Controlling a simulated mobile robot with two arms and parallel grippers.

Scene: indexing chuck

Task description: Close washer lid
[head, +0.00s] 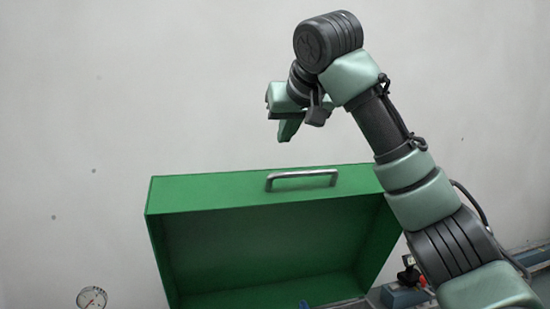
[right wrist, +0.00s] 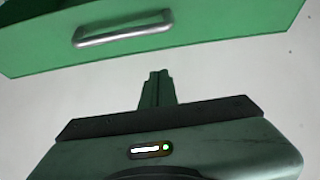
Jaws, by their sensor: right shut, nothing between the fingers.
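The green washer lid (head: 235,196) stands raised and open in the head view, its hollow inside facing me. A silver bar handle (head: 302,178) sits on its top face, right of the middle. The lid's edge (right wrist: 200,30) and the handle (right wrist: 123,29) also show across the top of the right wrist view. My right gripper (head: 287,131) is above the lid, over the handle and apart from it. Its fingers (right wrist: 156,88) are shut together and empty. My left gripper is not in view.
A round pressure gauge (head: 91,297) is at the lower left. Blue machine parts (head: 400,297) show at the lower right beside the lid, partly behind my right arm. A pale wall (head: 150,80) stands behind. The space above and left of the lid is clear.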

